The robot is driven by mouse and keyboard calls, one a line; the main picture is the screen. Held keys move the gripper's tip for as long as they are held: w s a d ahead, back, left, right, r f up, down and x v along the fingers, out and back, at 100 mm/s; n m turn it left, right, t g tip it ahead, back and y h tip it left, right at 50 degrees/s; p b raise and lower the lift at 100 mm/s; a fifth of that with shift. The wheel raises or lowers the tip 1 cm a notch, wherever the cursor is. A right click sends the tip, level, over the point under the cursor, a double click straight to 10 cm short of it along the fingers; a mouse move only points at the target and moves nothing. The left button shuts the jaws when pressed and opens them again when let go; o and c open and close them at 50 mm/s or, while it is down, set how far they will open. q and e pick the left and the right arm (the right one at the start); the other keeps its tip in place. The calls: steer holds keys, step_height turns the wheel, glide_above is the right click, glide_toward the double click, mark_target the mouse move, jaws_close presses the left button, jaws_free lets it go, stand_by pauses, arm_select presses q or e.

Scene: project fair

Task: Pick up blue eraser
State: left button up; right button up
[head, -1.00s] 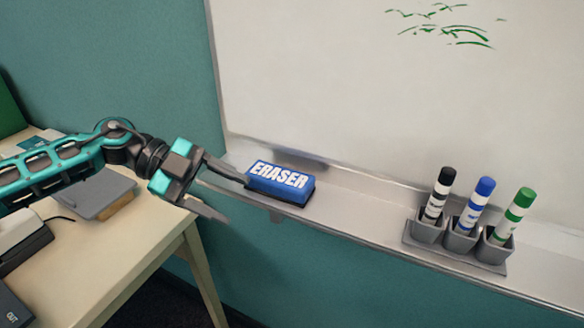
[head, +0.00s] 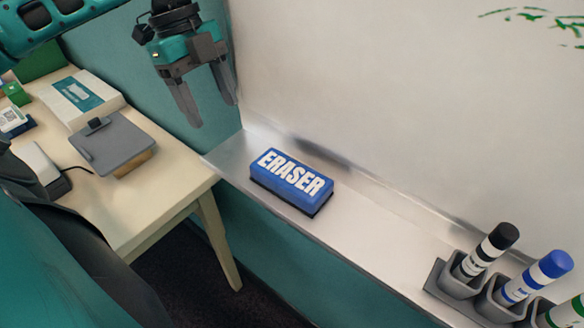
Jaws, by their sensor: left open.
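The blue eraser (head: 291,182) lies on the whiteboard's metal ledge, near the ledge's left end. It has white "ERASER" lettering on top and a dark felt base. My left gripper (head: 213,112) hangs with its fingers pointing down, up and to the left of the eraser. Its two fingers are apart with nothing between them, and it is not touching the eraser. My right gripper is not in view.
A grey holder (head: 486,292) with black, blue and green markers stands on the ledge at the lower right. The whiteboard (head: 400,100) rises behind the ledge. A desk (head: 150,195) with a clipboard-like grey item (head: 112,143) and boxes is at left. The ledge (head: 380,220) between eraser and holder is clear.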

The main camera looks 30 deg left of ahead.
arm_select(q)
steer(key=p, duration=0.3)
glide_above(290, 172)
steer(key=a, duration=0.2)
steer(key=shift+x, duration=2.6)
steer(key=shift+c, duration=0.3)
steer(key=shift+r, duration=0.1)
steer(key=c, duration=0.6)
steer(key=shift+r, duration=0.1)
steer(key=shift+c, duration=0.2)
